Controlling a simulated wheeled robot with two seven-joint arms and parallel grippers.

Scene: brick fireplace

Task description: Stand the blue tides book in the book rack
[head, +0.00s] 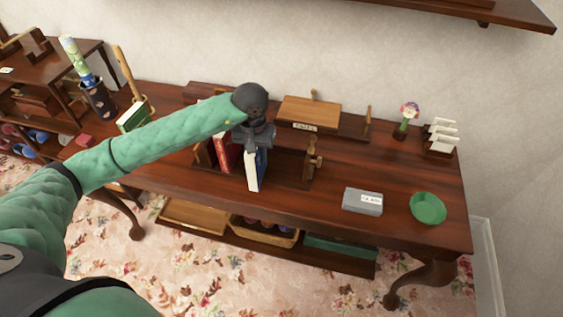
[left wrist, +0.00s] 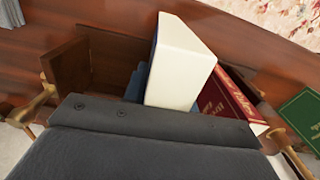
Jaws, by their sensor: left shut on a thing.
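The blue book (head: 262,164) shows a blue cover and white page edges in the head view. My left gripper (head: 258,146) is shut on its upper part from above. In the left wrist view the book's white page block (left wrist: 182,62) stands out beyond my gripper, slightly tilted. The wooden book rack (head: 292,168) is on the table around and below it, and its end panel shows in the left wrist view (left wrist: 66,68). The book is between the rack's ends, beside a red book (head: 222,152). Whether its bottom touches the rack is hidden. My right gripper is out of view.
A grey box (head: 362,201) and a green bowl (head: 428,208) lie to the right on the table. A wooden box (head: 309,112) is behind the rack. A green book (head: 132,117) stands to the left. The tabletop between rack and grey box is clear.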

